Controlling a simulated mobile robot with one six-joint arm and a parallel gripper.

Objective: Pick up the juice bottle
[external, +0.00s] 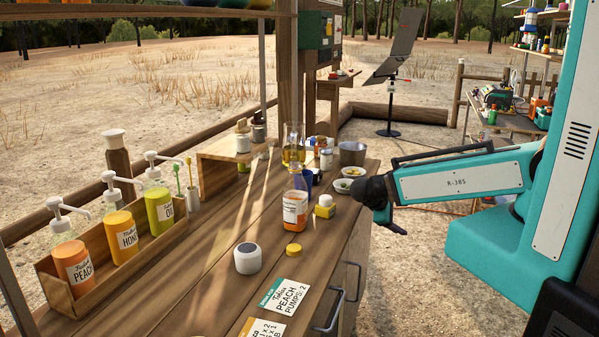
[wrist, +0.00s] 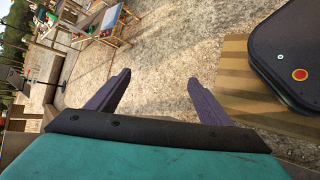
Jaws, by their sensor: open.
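A clear bottle with an orange-and-white label (external: 295,208), which looks like the juice bottle, stands upright on the wooden counter (external: 215,240) in the external view. My gripper (external: 388,216) is to the right of it, beyond the counter's right edge and clear of the bottle. In the wrist view my gripper (wrist: 158,82) has its two purple fingers spread with nothing between them. The bottle cannot be made out in the wrist view, which shows mostly bare ground.
Pump bottles fill a wooden rack (external: 120,268) at left.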

